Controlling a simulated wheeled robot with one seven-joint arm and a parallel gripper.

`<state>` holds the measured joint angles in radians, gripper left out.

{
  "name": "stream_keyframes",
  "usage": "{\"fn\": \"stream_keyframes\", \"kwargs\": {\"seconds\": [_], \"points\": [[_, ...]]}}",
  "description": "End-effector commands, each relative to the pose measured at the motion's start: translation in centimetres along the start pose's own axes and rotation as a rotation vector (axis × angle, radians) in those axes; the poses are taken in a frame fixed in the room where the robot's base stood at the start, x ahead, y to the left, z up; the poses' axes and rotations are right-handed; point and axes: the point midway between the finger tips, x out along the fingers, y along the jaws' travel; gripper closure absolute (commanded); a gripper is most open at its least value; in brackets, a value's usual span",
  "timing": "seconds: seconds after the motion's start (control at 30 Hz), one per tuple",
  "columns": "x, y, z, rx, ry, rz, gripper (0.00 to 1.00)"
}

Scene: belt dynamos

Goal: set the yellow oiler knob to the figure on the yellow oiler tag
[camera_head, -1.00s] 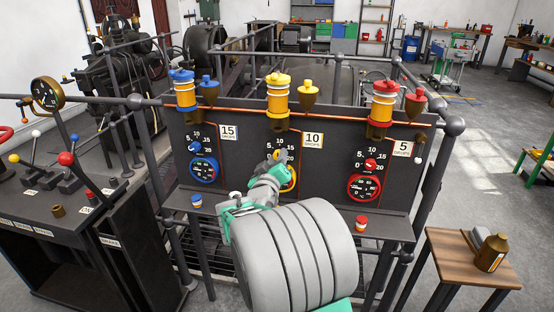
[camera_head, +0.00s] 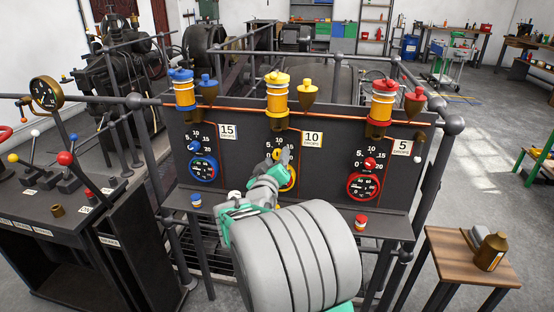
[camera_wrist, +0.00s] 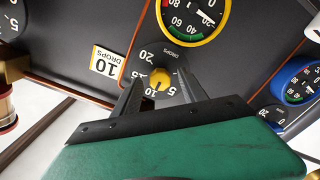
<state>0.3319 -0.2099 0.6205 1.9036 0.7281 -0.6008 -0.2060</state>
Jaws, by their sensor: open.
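The yellow oiler knob (camera_wrist: 160,82) shows in the wrist view on a dark scale with figures from 5 to 20. Its dark mark points toward the 5 and 10 side, but I cannot tell exactly where. The yellow oiler tag (camera_head: 313,138) reads 10 drops; it also shows in the wrist view (camera_wrist: 104,62). The yellow oiler (camera_head: 277,95) sits above on the panel. My gripper (camera_head: 282,155) is in front of the knob, hiding it in the head view. In the wrist view my gripper (camera_wrist: 158,88) is open, with one finger on each side of the knob; contact is unclear.
A yellow-rimmed gauge (camera_wrist: 216,38) lies just below the knob's scale. The blue knob (camera_head: 195,146) is to the left and the red knob (camera_head: 370,163) to the right. A shelf with a blue-capped pot (camera_head: 196,201) and a red-capped pot (camera_head: 361,222) runs below.

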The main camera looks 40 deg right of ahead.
Motion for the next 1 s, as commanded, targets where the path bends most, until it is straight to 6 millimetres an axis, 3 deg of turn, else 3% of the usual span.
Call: {"fn": "stream_keyframes", "kwargs": {"seconds": [0.33, 0.87, 0.97, 1.0], "points": [[-6.5, -0.1, 0.1, 0.000, 0.002, -0.001, 0.50], [-7.4, 0.0, -0.2, 0.023, -0.028, -0.023, 0.50], [-8.8, -1.2, -0.7, 0.106, -0.141, -0.136, 0.50], [-10.1, -2.2, -1.1, 0.148, -0.212, -0.213, 0.50]]}}
